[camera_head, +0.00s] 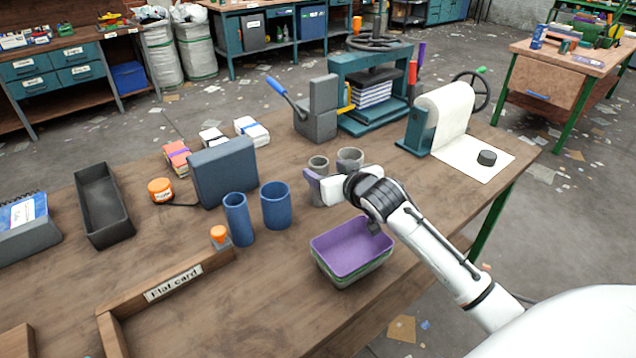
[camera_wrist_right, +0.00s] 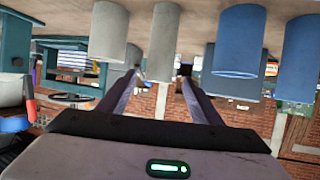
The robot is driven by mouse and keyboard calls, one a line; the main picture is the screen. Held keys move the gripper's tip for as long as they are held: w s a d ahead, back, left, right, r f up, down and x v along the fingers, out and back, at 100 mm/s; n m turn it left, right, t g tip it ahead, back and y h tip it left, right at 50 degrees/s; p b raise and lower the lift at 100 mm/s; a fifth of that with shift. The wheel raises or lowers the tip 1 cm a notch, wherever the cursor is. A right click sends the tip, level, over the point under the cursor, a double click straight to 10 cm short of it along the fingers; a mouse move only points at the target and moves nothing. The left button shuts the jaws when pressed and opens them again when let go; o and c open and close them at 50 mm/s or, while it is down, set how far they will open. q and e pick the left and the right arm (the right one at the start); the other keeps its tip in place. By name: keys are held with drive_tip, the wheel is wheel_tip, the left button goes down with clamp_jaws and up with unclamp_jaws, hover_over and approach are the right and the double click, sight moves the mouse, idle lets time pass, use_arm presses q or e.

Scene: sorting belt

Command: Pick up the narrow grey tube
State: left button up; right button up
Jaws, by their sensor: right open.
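The narrow grey tube (camera_head: 319,164) stands upright on the wooden table, its middle partly hidden by my right gripper (camera_head: 316,182). A wider grey tube (camera_head: 350,156) stands to its right, its lower part hidden by the gripper. In the right wrist view, which is upside down, the narrow grey tube (camera_wrist_right: 166,38) appears between the lines of the two open fingers (camera_wrist_right: 160,76), near their tips. I cannot tell how deep it sits between them. The wider grey tube (camera_wrist_right: 108,32) is to the left there. My left gripper is out of view.
A wide blue tube (camera_head: 275,206) and a narrow blue tube (camera_head: 238,219) stand to the left. Purple and green trays (camera_head: 352,247) are stacked in front, below my forearm. A dark grey box (camera_head: 223,171) stands behind the blue tubes. The table's front middle is clear.

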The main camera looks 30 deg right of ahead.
sight(323, 167)
drive_tip(key=x, duration=0.4)
drive_tip(key=shift+w+d+r+p, duration=0.1)
drive_tip(key=shift+w+r+p, duration=0.1)
drive_tip(key=shift+p, duration=0.1)
drive_tip(key=shift+w+f, duration=0.25)
drive_tip(key=shift+w, duration=0.15)
drive_tip(key=c, duration=1.4)
